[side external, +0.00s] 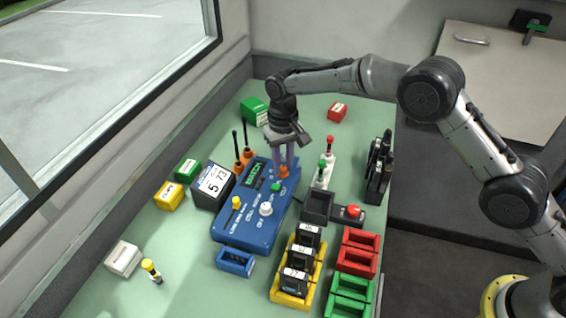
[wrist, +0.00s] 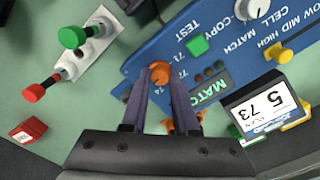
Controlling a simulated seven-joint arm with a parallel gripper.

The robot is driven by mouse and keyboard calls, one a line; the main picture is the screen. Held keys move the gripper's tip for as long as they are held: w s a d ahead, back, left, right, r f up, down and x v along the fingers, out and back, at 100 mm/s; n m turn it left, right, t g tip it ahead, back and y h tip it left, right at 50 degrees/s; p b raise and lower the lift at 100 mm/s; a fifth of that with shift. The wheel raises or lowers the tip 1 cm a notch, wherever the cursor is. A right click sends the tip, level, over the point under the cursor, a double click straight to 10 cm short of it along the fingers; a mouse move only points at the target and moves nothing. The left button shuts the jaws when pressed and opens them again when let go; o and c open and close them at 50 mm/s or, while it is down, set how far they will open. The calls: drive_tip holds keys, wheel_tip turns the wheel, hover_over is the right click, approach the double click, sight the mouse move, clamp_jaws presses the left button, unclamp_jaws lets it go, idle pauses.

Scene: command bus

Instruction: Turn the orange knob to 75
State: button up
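The orange knob (wrist: 160,73) sits near the end of the blue control panel (wrist: 140,60), with small scale numbers such as 73 and 74 printed beside it. In the side external view the knob (side external: 284,172) is at the panel's upper right, partly hidden by my fingers. My gripper (side external: 285,165) points down over it. In the wrist view my gripper's two purple-grey fingers (wrist: 161,78) straddle the knob, one tip on each side. Whether both tips press on it I cannot tell. The knob's pointer is not clear. A display box (wrist: 265,108) reads 5 and 73.
The panel also bears a green button (wrist: 197,46), a white knob (side external: 266,208) and a yellow slider (side external: 237,203). Orange-based levers (side external: 243,157) stand left of my gripper, and a white switch base with red and green levers (side external: 324,170) stands right. Coloured bins (side external: 360,250) stand at the front right.

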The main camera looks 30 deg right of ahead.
sight(283, 168)
clamp_jaws()
drive_tip(key=shift+n, duration=0.7)
drive_tip(key=o, duration=0.9)
unclamp_jaws()
drive_tip(key=shift+c, duration=0.2)
wheel_tip(283, 168, up, 14)
drive_tip(key=shift+f, duration=0.1)
